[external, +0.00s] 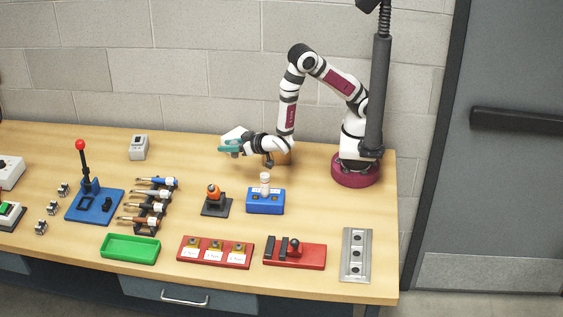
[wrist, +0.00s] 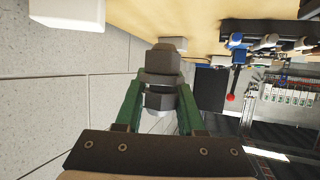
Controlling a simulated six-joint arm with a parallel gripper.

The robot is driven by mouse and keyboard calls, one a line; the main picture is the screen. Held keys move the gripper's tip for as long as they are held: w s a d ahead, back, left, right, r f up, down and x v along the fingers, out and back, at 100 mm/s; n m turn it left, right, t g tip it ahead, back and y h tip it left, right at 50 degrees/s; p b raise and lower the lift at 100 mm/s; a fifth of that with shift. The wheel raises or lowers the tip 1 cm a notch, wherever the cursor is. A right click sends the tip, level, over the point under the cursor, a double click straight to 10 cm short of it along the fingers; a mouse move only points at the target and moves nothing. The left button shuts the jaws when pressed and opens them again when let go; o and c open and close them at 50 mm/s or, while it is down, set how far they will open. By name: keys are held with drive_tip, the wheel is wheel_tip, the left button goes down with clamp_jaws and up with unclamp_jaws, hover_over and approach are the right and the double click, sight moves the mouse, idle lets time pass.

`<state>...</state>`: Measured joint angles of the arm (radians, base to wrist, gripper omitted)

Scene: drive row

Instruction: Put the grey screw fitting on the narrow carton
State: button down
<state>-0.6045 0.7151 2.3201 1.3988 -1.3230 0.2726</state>
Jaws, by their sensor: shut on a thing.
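My gripper (wrist: 160,103) has green fingers, closed on the sides of the grey screw fitting (wrist: 160,78) in the wrist view. The fitting is a stepped, dark grey piece with a wider flange and sticks out past the fingertips. In the external view my gripper (external: 231,149) is above the back of the table, pointing left. A white box (wrist: 66,12) is cut off by the top edge of the wrist view, apart from the fitting. A tan object (external: 278,156) is partly hidden behind my arm. I cannot tell for certain which of these is the narrow carton.
A small grey box (external: 139,147) stands near the wall on the left. A blue lever base (external: 94,204) with a red ball, a tool rack (external: 148,205), a blue block (external: 265,201) and a green tray (external: 130,248) stand further forward. The right back tabletop is fairly clear.

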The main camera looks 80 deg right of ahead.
drive_tip(key=shift+d+r, duration=0.1)
drive_tip(key=shift+r, duration=0.15)
wheel_tip(320, 180, up, 6)
drive_tip(key=r+m+g+h, duration=0.1)
drive_tip(key=m+g+h, duration=0.7)
drive_tip(key=m, duration=0.2)
hover_over(276, 153)
drive_tip(key=w+d, duration=0.2)
drive_tip(key=d, duration=0.3)
drive_tip(key=shift+m+g, duration=0.3)
drive_tip(key=shift+g, duration=0.2)
drive_tip(key=f, duration=0.6)
drive_tip(key=s+f, duration=0.1)
drive_tip(key=f, duration=0.3)
drive_tip(key=shift+d, duration=0.15)
drive_tip(key=shift+f, duration=0.2)
drive_tip(key=shift+f, duration=0.1)
drive_tip(key=c, duration=0.5)
unclamp_jaws()
